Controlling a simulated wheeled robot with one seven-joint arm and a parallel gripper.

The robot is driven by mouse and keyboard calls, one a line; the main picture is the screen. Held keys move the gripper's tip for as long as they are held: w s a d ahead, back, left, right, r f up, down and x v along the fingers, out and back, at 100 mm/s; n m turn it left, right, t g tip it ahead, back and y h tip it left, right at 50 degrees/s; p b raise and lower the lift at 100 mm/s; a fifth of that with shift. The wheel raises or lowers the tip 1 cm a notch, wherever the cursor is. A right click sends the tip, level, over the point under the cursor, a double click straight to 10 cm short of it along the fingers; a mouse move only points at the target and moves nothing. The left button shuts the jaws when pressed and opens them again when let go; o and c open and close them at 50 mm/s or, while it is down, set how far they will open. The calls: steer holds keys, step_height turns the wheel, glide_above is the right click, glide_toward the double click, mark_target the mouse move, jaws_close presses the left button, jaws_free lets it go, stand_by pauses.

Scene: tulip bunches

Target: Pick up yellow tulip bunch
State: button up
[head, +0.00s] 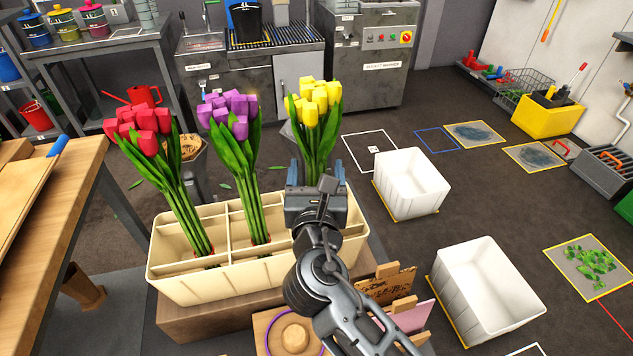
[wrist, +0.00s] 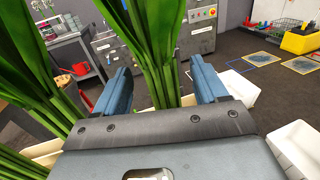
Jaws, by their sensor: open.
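The yellow tulip bunch (head: 317,114) stands upright at the right end of a cream divided crate (head: 190,287), with yellow heads above green stems. My gripper (head: 317,192) is in front of its lower stems, which it partly hides in the head view. In the wrist view my gripper (wrist: 161,88) is open, with one blue finger on each side of the green stems (wrist: 160,50). The stems stand between or just beyond the fingertips, with space on both sides. The flower heads are out of the wrist view.
A purple tulip bunch (head: 233,118) and a red tulip bunch (head: 143,128) stand in the crate to the left. Two white bins (head: 412,182) (head: 487,285) stand on the floor at right. A wooden table (head: 50,205) is at left. Open floor lies behind the bins.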

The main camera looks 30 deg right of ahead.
steer(key=shift+x, duration=1)
steer(key=shift+c, duration=0.5)
steer(key=shift+a, duration=0.1)
steer(key=c, duration=1.2)
step_height(320, 180, up, 10)
steer(key=p, duration=0.2)
steer(key=shift+p, duration=0.35)
